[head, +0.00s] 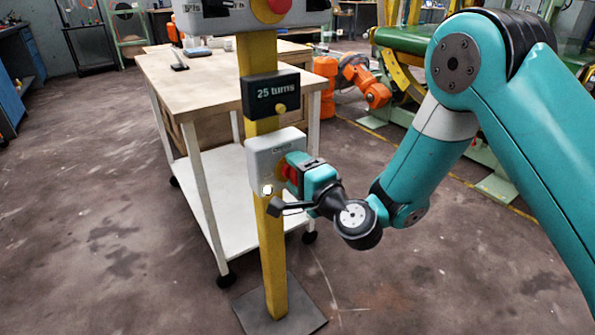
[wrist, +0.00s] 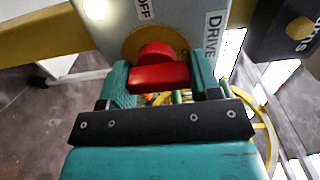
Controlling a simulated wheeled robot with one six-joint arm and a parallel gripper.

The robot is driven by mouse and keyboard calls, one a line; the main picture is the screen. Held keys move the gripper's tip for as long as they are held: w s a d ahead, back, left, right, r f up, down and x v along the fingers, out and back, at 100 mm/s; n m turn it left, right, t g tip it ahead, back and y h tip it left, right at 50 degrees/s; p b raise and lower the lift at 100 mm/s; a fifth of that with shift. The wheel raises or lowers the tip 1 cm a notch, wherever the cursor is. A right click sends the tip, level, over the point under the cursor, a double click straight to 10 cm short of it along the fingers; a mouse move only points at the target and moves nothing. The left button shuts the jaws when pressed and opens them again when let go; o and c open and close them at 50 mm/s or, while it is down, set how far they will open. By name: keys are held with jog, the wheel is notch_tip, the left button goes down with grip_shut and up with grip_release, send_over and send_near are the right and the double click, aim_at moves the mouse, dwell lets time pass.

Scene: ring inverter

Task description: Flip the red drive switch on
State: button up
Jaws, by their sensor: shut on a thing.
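The red drive switch (wrist: 158,76) has a raised bar handle on a round yellow plate. It is on a light grey box (head: 265,155) fixed to a yellow post. In the wrist view the box face (wrist: 185,14) carries the labels "OFF" and "DRIVE". My gripper (wrist: 160,84) is shut on the red handle, with one teal finger at each end of it. In the head view my gripper (head: 296,176) reaches the box from the right and hides most of the switch. I cannot tell which position the switch is set to.
A white lamp (head: 267,190) glows on the box's lower left. A black "25 turns" box (head: 270,93) and a grey panel with a red button (head: 280,5) sit above on the post (head: 275,260). A workbench (head: 185,80) stands behind. The floor at right front is clear.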

jog(key=shift+d, duration=0.1)
dwell(0.3)
jog(key=o, duration=0.9)
